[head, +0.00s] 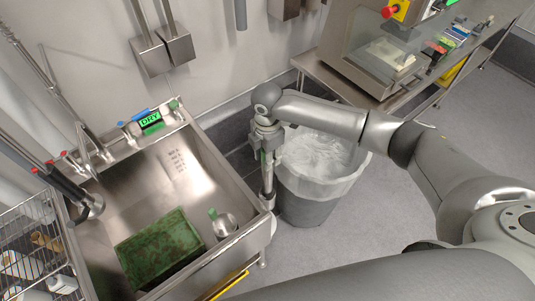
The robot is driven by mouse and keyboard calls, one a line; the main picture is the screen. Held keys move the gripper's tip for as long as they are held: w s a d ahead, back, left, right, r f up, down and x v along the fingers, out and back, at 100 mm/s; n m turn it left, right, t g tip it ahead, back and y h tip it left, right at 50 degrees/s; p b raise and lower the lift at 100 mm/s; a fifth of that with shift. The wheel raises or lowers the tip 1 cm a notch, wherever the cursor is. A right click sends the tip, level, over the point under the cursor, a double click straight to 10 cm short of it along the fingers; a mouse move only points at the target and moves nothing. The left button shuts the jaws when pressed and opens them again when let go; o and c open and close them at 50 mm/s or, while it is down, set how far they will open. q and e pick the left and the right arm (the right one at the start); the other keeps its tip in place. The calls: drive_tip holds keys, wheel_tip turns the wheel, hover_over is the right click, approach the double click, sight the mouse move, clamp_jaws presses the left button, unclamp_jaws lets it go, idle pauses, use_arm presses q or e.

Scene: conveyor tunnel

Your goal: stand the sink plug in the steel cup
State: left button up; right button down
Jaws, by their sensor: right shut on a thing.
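My right gripper (268,195) points down over the right rim of the steel sink (180,165), beside the bin. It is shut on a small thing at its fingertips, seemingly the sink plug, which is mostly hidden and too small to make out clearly. A small steel vessel (225,226), seemingly the steel cup, is in the front right part of the sink, with a green piece at its upper left. The gripper is apart from it, above and to the right. My left gripper is not in view.
A green mottled block (160,248) lies in the sink. A green DRY sign (150,120) and small items stand on the back ledge. A lined bin (308,205) stands right of the sink. A wire rack (22,250) is at left, a steel machine (375,50) at back right.

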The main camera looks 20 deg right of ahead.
idle(0.4)
wheel_tip(320, 180, down, 9)
drive_tip(key=b, duration=0.4)
drive_tip(key=shift+b, duration=0.35)
drive_tip(key=c, duration=1)
unclamp_jaws()
drive_tip(key=shift+f, duration=0.1)
wheel_tip(320, 180, up, 12)
